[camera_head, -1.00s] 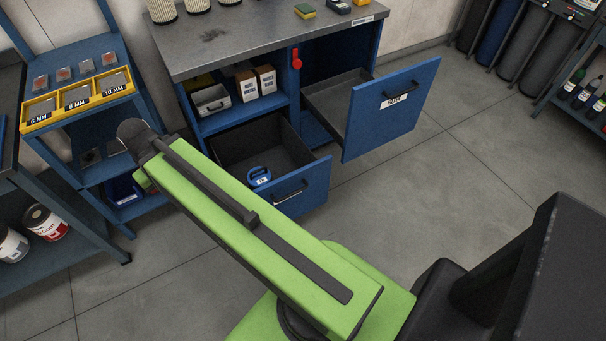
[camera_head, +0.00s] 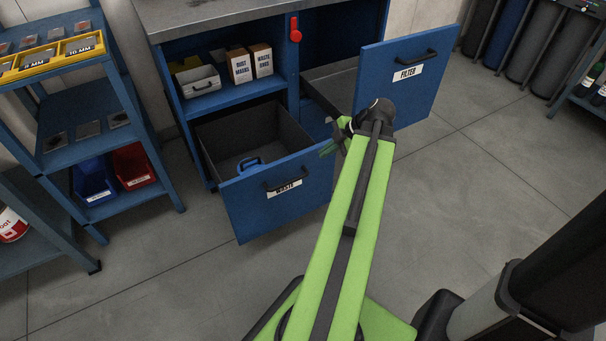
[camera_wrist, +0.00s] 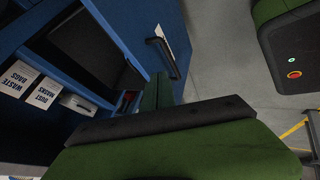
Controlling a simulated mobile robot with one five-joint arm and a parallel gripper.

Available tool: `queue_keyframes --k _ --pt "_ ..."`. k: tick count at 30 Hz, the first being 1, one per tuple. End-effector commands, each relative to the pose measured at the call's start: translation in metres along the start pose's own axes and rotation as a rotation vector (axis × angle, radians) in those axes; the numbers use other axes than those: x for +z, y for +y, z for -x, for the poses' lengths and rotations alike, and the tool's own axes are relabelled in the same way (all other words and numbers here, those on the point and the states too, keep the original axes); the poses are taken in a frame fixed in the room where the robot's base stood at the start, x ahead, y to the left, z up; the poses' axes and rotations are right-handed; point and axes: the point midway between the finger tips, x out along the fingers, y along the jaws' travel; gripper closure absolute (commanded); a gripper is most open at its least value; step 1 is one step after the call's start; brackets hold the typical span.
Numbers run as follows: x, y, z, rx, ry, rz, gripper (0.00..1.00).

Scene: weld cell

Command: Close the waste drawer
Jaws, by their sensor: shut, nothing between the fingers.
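The waste drawer (camera_head: 277,200) is the lower left drawer of the blue cabinet. It is pulled well out, with a dark handle and a "WASTE" label on its front. A blue object (camera_head: 248,164) lies inside it. My gripper (camera_head: 333,146) is shut and empty, just right of the drawer's right front corner in the picture. The head view does not show clearly whether they touch. In the wrist view, my green gripper (camera_wrist: 158,92) covers the lower middle, and the waste drawer's front (camera_wrist: 135,28) appears beyond it with its handle.
The filter drawer (camera_head: 408,78) also stands open, above and right of my gripper. Boxes (camera_head: 251,64) sit on the cabinet shelf. A blue rack with bins (camera_head: 134,166) stands at left. The floor (camera_head: 150,270) before the waste drawer is clear.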

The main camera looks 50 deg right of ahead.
Motion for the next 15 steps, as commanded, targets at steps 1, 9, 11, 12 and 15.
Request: queue_keyframes --k 1,9,11,12,15 --pt "0.008 -0.004 0.001 0.014 0.000 0.015 1.00" --pt "0.011 -0.005 -0.006 0.020 -0.001 0.033 1.00" --pt "0.012 -0.006 -0.017 0.019 0.000 0.034 1.00" --pt "0.013 -0.006 -0.026 0.019 0.000 0.034 1.00" --pt "0.014 -0.007 -0.050 0.019 0.000 0.033 1.00"
